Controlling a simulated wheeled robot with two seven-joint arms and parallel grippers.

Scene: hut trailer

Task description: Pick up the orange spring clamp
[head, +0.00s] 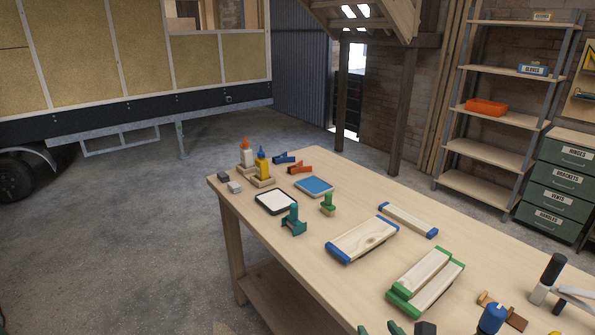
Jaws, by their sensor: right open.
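The orange spring clamp (300,168) lies near the far end of the wooden workbench (290,235). It is just right of the yellow bottle and in front of a blue spring clamp (284,158), with a small gap between the clamps. My left gripper is not in view.
Glue bottles (263,165), a blue pad (314,187), a white tray (277,202), a teal clamp (293,221) and a green clamp (328,204) stand around. Shelves (497,146) stand behind right. Open floor lies left.

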